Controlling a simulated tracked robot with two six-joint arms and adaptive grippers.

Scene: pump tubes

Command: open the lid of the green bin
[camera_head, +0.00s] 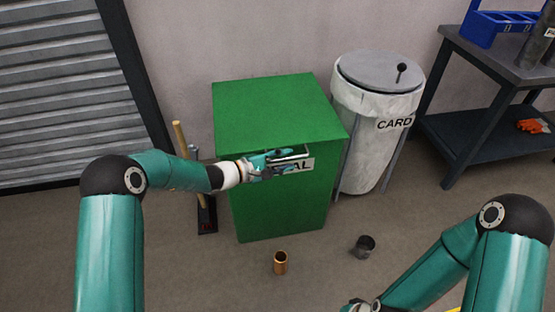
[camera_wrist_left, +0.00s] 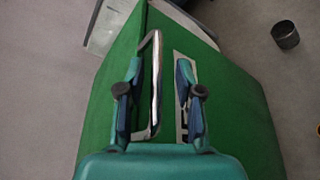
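The green bin (camera_head: 280,205) stands against the wall with its lid (camera_head: 275,105) lying flat and shut on top. A metal bar handle (camera_wrist_left: 155,85) runs along the lid's front edge, above a white label of which only "AL" shows in the head view. My left gripper (camera_head: 285,163) is at this front edge. In the left wrist view its two fingers (camera_wrist_left: 157,92) are apart, one on each side of the handle. Whether either finger touches the bar is hard to tell.
A grey-lidded card bin (camera_head: 365,155) stands close to the right. A workbench (camera_head: 500,65) is at the far right. A brass tube (camera_head: 280,262) and a dark metal cup (camera_head: 365,245) are on the floor in front. A wooden-handled tool stands left of the green bin.

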